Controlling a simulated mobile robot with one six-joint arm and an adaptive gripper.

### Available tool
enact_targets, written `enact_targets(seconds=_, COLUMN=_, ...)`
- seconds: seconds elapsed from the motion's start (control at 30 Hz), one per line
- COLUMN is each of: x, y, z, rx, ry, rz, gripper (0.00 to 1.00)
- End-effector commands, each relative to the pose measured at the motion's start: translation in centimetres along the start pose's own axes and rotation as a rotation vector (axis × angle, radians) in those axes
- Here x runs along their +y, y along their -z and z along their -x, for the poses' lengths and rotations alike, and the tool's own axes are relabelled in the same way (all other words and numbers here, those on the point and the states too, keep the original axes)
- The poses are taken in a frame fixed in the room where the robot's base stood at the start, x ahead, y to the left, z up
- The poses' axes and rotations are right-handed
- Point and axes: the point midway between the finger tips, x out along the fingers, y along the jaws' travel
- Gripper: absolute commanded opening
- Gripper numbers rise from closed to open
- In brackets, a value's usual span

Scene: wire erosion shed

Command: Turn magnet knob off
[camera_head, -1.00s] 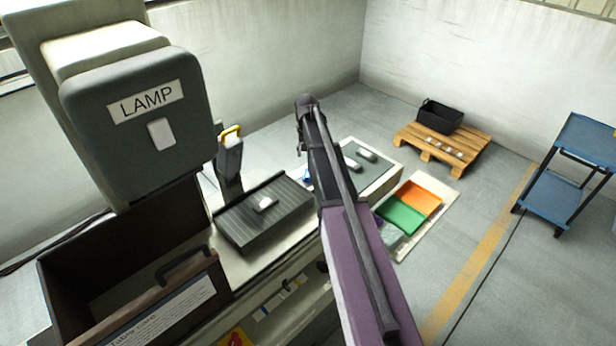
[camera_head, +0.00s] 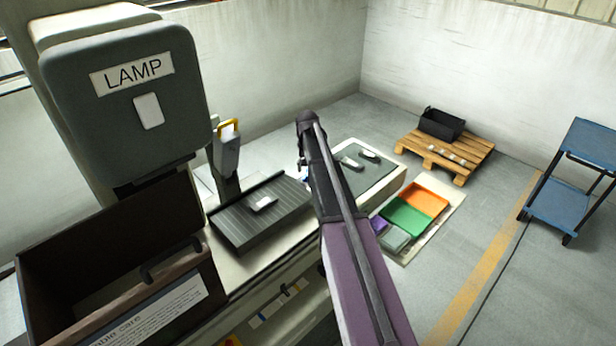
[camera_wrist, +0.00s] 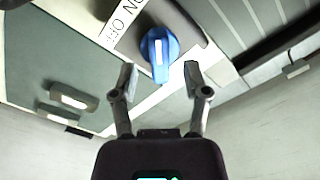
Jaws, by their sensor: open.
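The magnet knob (camera_wrist: 159,55) is blue with a white pointer line and sits on a dark plate in the wrist view. An ON OFF label (camera_wrist: 122,20) is beside it, to its left in the picture. My gripper (camera_wrist: 160,78) is open, with one finger on each side of the knob's near end. I cannot tell whether the fingers touch it. In the head view my arm hides the knob. The ribbed magnet plate (camera_head: 235,228) lies on the bench with a small light block (camera_head: 262,203) on it.
A grey-green mat (camera_head: 375,178) with small metal parts lies right of my arm. Coloured trays (camera_head: 408,217) are on the floor, with a pallet (camera_head: 462,160) and blue cart (camera_head: 560,200) beyond. The lamp housing (camera_head: 130,100) and an open brown box (camera_head: 110,240) stand at left.

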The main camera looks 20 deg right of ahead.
Motion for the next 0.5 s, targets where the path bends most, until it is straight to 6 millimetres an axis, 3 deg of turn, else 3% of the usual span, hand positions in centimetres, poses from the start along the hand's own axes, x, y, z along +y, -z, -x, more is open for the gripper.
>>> enact_targets(seconds=0.2, x=0.0, y=0.0, z=-1.4, rx=0.0, ry=0.0, rz=-0.001, gripper=0.6)
enact_targets(seconds=0.5, x=0.1, y=0.0, z=-1.7, rx=0.0, ry=0.0, rz=-0.001, gripper=0.6)
